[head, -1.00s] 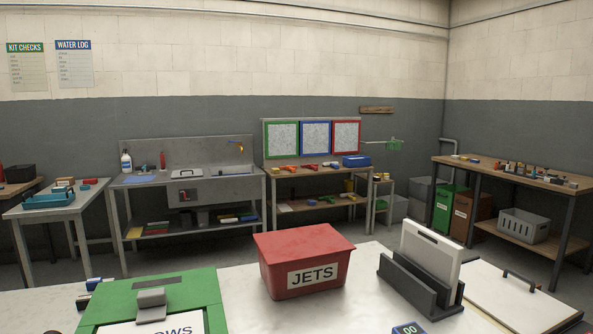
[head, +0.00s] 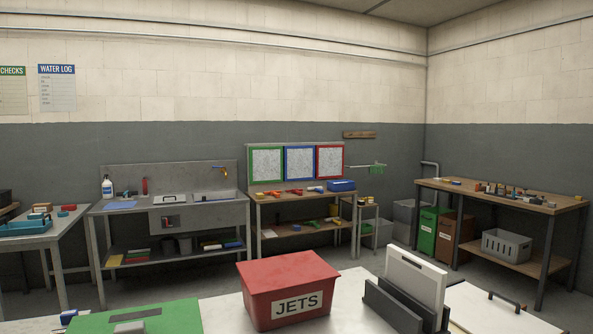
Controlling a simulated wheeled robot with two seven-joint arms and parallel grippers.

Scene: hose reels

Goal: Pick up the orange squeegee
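I cannot make out an orange squeegee for certain in the head view. Small red and orange items (head: 294,192) lie on the wooden bench below three framed boards, too small to identify. Neither of my grippers is in view.
Behind stand a sink unit (head: 171,205), a wooden bench (head: 265,196) and a right bench (head: 445,189) with several small items.

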